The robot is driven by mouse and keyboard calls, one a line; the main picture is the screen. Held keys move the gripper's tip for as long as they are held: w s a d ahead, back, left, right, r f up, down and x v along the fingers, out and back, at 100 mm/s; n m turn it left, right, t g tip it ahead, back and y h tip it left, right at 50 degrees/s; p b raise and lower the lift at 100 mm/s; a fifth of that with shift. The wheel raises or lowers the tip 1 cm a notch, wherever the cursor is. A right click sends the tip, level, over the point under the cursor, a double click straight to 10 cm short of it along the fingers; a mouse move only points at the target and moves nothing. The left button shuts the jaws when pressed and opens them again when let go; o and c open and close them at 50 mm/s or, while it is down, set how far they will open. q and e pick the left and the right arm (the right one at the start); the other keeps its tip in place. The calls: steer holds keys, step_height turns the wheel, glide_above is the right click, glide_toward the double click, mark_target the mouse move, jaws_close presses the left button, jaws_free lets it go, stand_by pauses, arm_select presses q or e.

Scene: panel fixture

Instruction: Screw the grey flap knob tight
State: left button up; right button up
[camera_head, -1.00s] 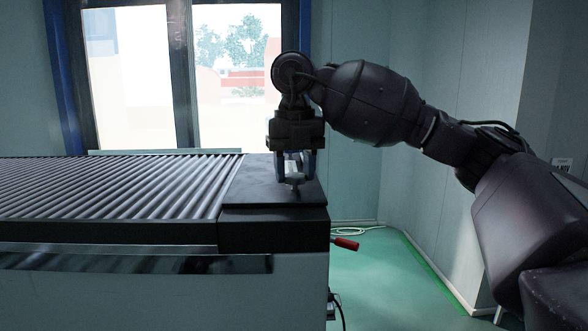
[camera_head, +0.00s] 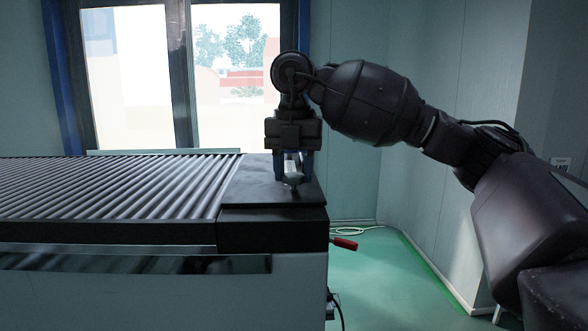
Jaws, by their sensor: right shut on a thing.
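The grey flap knob (camera_head: 293,180) stands on the flat dark plate (camera_head: 248,186) at the right end of the ribbed panel. My right gripper (camera_head: 293,173) points straight down over the plate and is shut on the knob, with its fingers on either side of it. The fingers hide part of the knob, and its lower end shows just above or at the plate; I cannot tell how far it is seated. My left gripper does not show.
The ribbed dark panel (camera_head: 110,188) fills the left of the fixture. A red handle (camera_head: 344,244) sticks out from the fixture's right side. A window (camera_head: 237,75) is behind. Green floor (camera_head: 385,285) lies free on the right, with a white cable (camera_head: 350,231) near the wall.

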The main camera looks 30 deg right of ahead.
mark_target(294, 174)
steer(key=o, duration=0.9)
steer(key=shift+r, duration=0.1)
step_height(294, 174, up, 11)
steer(key=shift+f+p, duration=0.15)
steer(key=shift+p, duration=0.6)
steer(key=shift+f, duration=0.1)
